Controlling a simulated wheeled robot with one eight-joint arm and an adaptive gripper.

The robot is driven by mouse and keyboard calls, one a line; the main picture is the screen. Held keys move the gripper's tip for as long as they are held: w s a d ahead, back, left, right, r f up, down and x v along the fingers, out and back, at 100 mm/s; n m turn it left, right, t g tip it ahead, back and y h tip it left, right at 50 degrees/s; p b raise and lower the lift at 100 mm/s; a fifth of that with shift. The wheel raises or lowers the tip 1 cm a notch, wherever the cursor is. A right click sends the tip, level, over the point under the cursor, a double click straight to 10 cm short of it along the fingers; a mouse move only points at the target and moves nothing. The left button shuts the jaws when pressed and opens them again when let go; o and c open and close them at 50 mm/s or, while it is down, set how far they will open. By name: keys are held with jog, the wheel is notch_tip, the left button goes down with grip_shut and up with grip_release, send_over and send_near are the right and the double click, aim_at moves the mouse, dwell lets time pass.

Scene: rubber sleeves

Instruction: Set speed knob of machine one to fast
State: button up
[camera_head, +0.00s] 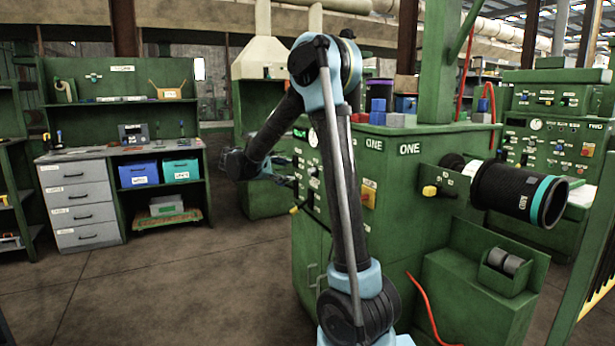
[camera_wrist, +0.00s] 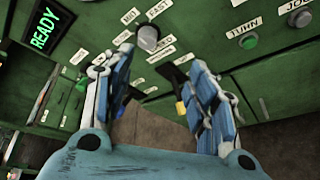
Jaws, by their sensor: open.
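Machine one (camera_head: 345,150) is the green cabinet with "ONE" signs, right of centre in the head view. Its control panel shows in the wrist view (camera_wrist: 218,55), seen tilted. A round grey knob (camera_wrist: 148,38) with small labels around it sits there, just beyond my fingertips; its setting is not clear. A black part with a yellow tip (camera_wrist: 180,107) shows between the fingers. My gripper (camera_wrist: 160,62) is open, with no object held between its fingers. In the head view my gripper (camera_head: 287,172) is at the panel side, small and partly lost against it. I cannot tell whether it touches anything.
A lit "READY" display (camera_wrist: 45,30) is at upper left in the wrist view. A green button (camera_wrist: 248,40) and a grey button (camera_wrist: 301,18) are on the right. A workbench (camera_head: 125,150) stands at left, with clear floor (camera_head: 160,270) before it.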

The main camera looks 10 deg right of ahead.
aim_at(309, 172)
jog(key=shift+n+t+h, duration=0.3)
jog(key=shift+h, duration=0.1)
jog(key=x, duration=0.5)
jog(key=w+a+x, duration=0.1)
jog(key=x, duration=1)
jog(key=shift+w+a+f, duration=0.1)
jog(key=shift+w+f, duration=0.05)
jog(key=shift+w, duration=0.25)
jog(key=shift+c, duration=0.4)
jog(key=c, duration=0.9)
